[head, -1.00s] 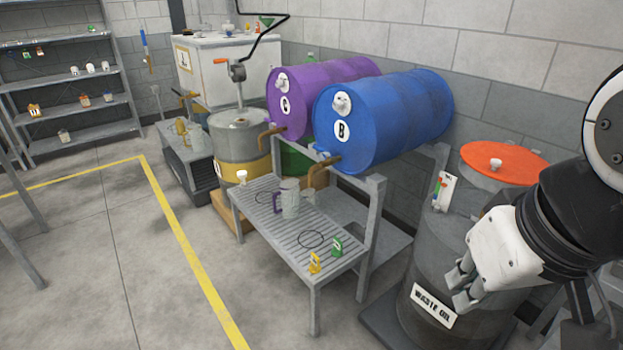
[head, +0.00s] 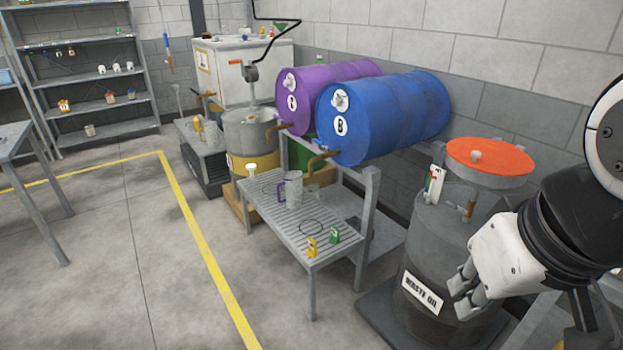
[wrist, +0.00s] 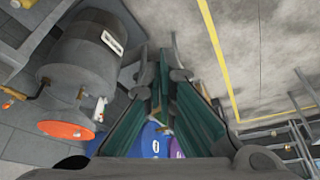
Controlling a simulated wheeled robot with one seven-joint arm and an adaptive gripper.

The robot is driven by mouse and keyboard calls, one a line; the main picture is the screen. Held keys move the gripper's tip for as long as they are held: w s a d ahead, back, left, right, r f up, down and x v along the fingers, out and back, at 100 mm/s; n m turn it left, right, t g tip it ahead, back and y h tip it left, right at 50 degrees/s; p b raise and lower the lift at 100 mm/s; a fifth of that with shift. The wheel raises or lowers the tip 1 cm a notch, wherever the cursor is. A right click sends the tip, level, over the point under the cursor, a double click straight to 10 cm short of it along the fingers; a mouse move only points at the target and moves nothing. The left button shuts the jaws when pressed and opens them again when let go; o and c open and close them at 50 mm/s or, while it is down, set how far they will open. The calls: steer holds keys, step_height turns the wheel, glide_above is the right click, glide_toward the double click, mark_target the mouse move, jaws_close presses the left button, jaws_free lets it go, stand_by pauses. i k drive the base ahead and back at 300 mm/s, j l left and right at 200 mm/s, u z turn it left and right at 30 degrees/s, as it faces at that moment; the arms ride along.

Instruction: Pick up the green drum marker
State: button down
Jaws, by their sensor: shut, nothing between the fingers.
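The green drum marker (head: 334,235) is a small tag-like piece standing on the near right part of the slatted bench (head: 290,245) in the head view. A similar yellow marker (head: 311,247) stands just left of it. My gripper (head: 462,296) is at the right of the head view, in front of the waste oil drum, well apart from the bench. Its fingers are shut and hold nothing. In the wrist view the gripper's fingers (wrist: 160,112) point toward the bench area, and I cannot make out the green marker there.
The waste oil drum (head: 450,255) with an orange lid (head: 490,157) stands right of the bench. Blue (head: 385,118) and purple (head: 300,100) drums lie on a rack behind it. A jug (head: 292,190) stands on the bench.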

mark_target(334, 239)
steer(key=i+j+z, duration=0.15)
steer(key=i+j, duration=0.75)
steer(key=i+j+z, duration=0.1)
steer(key=i+j, duration=0.8)
steer(key=j, duration=0.1)
